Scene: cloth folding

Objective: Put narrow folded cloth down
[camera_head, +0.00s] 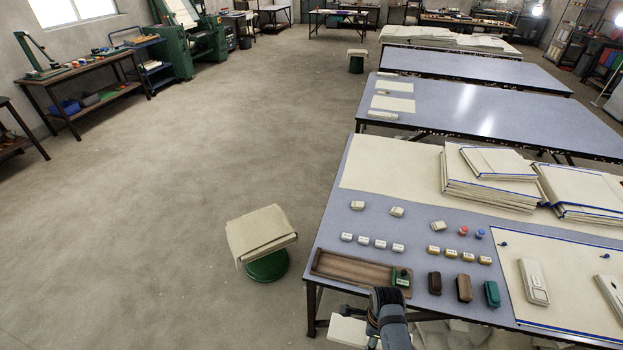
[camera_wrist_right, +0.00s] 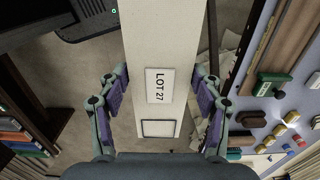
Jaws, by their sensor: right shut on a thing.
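The narrow folded cloth (camera_wrist_right: 160,50) is a long cream strip in the right wrist view. It has a white "LOT 27" label (camera_wrist_right: 160,86) and an outlined rectangle at its near end. In the head view, my right arm is at the bottom beside the table's front left corner. A cream piece (camera_head: 348,332) next to it looks like the cloth; my fingers are hidden there. My left gripper is out of view.
The blue-grey table (camera_head: 330,225) carries a wooden tray (camera_head: 350,268), small blocks, brushes and folded cloth stacks (camera_head: 485,185). Papers (camera_head: 455,335) lie below the table.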

